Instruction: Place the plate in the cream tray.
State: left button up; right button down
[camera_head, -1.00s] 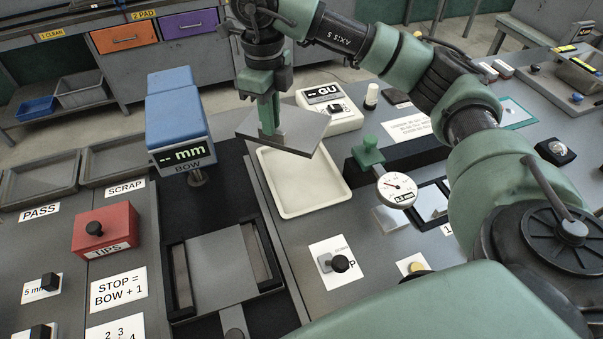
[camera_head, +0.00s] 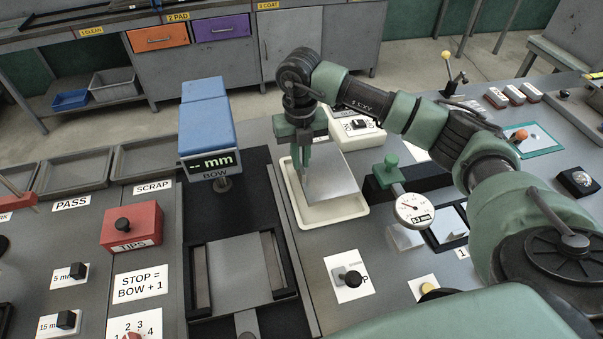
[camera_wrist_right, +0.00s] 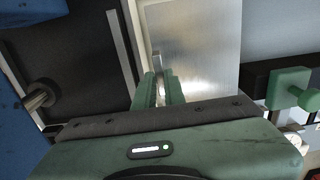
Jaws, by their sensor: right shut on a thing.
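The plate (camera_head: 335,178) is a flat, square, shiny metal sheet. My right gripper (camera_head: 304,170) is shut on its left edge. In the right wrist view the plate (camera_wrist_right: 205,45) extends away from the green fingers (camera_wrist_right: 164,88). The cream tray (camera_head: 327,216) is a shallow rectangular tray with a raised rim. The plate is over the tray's opening and hides much of its inside. I cannot tell whether the plate touches the tray floor. My left gripper is not in view.
A blue BOW gauge (camera_head: 207,130) stands left of the tray. A dial gauge (camera_head: 415,209) and green-knobbed clamp (camera_head: 388,172) stand close on its right. A white GU box (camera_head: 357,130) is behind it. A black knob (camera_head: 352,279) is in front.

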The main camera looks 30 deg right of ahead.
notch_tip(320, 180, down, 7)
jog(key=shift+f+p, duration=0.15)
jog(key=shift+p, duration=0.55)
jog(key=shift+f, duration=0.1)
jog(key=c, duration=1.5)
grip_release()
